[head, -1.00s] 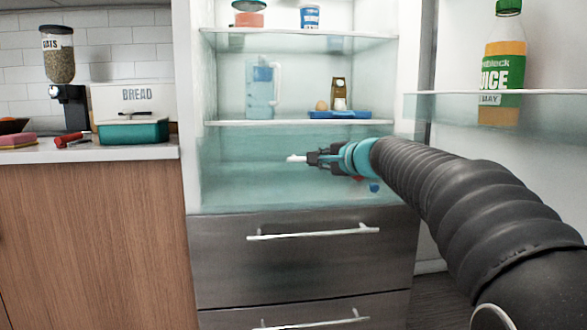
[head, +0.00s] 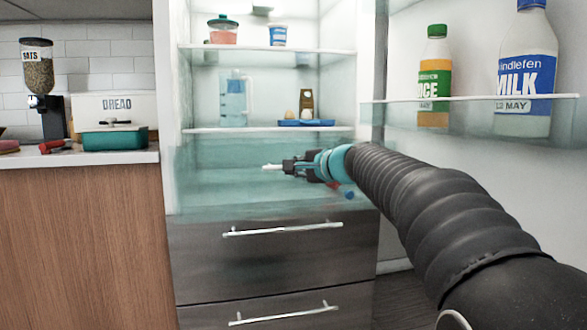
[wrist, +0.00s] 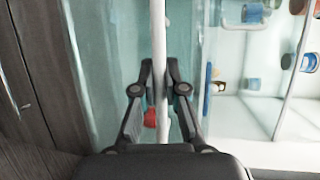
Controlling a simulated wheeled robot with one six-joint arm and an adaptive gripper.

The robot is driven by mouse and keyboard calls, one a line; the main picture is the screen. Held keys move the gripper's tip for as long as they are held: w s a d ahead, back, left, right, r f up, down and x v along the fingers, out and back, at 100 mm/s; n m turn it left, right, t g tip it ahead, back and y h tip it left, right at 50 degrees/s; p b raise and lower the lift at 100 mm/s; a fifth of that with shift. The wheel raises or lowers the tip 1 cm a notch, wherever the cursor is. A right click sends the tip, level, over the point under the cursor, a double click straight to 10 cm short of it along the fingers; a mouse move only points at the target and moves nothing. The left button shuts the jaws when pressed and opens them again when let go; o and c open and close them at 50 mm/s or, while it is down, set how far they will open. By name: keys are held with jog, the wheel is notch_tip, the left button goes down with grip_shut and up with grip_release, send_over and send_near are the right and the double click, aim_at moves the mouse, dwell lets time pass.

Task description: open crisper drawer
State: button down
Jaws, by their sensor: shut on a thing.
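The crisper drawer (head: 215,185) is a clear teal bin below the lowest fridge shelf. Its front appears to stand out a little from under the shelf. Its white bar handle (wrist: 158,30) runs up the wrist view, between the fingers. My gripper (head: 285,167) is at the drawer front and shut on this handle; the wrist view shows a finger (wrist: 160,75) on each side of the bar. A red item (wrist: 150,117) and a blue item (head: 349,192) show near the drawer's right side. My arm hides part of that side in the head view.
Steel drawers (head: 270,260) with bar handles lie below. The shelf (head: 260,129) above holds a pitcher (head: 234,98) and a blue tray (head: 306,123). The open fridge door, with juice (head: 434,80) and milk (head: 527,75), stands right. A counter (head: 80,157) is left.

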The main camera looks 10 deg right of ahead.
jog(key=c, duration=1.2)
grip_release()
jog(key=shift+w+d, duration=0.1)
jog(key=shift+d, duration=0.2)
jog(key=shift+a, duration=0.3)
jog(key=v, duration=1.2)
